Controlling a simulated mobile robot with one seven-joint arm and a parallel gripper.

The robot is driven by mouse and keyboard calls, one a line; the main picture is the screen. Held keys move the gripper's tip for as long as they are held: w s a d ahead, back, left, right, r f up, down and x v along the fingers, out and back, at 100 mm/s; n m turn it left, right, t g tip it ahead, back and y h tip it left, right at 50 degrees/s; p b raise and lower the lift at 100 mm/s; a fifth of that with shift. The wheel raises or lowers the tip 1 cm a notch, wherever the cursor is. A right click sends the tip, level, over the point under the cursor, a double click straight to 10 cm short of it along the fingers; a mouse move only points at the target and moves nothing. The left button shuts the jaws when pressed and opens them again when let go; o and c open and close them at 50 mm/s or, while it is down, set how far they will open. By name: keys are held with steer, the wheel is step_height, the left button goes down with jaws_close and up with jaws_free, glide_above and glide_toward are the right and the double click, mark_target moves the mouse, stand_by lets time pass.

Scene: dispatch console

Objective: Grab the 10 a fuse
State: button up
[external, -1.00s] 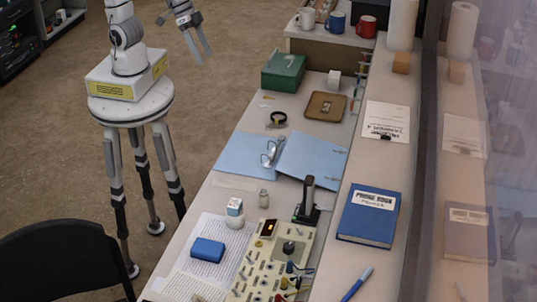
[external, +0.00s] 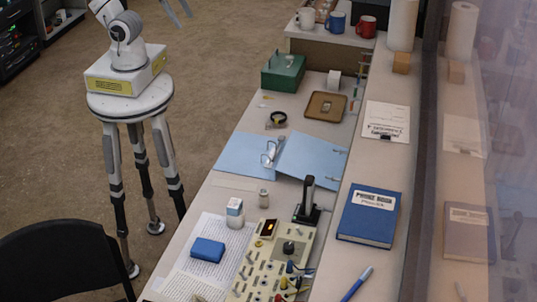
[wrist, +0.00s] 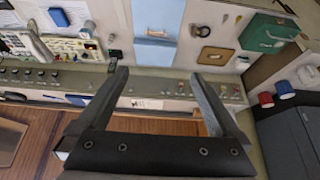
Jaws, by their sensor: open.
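My gripper (wrist: 160,74) is open and empty, its two fingers spread wide in the wrist view. In the external view only its fingertips (external: 183,20) show at the top edge, left of the desk and well away from it. No fuse can be made out for certain. A brown tray (external: 312,114) on the desk holds a small pale item (external: 326,105), too small to identify. The tray also shows in the wrist view (wrist: 203,58), beyond the right finger. Small yellowish pieces (external: 267,98) lie near the green box, also too small to name.
A green box (external: 284,72) stands behind the tray, with a black ring (external: 277,119) in front. A blue folder (external: 245,155), control console (external: 259,264), upright black microphone (external: 307,197) and blue phone book (external: 369,213) occupy the desk. Mugs (external: 366,26) stand at the back. Glass borders the right.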

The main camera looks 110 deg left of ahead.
steer(key=c, duration=0.4)
steer(key=shift+c, duration=0.2)
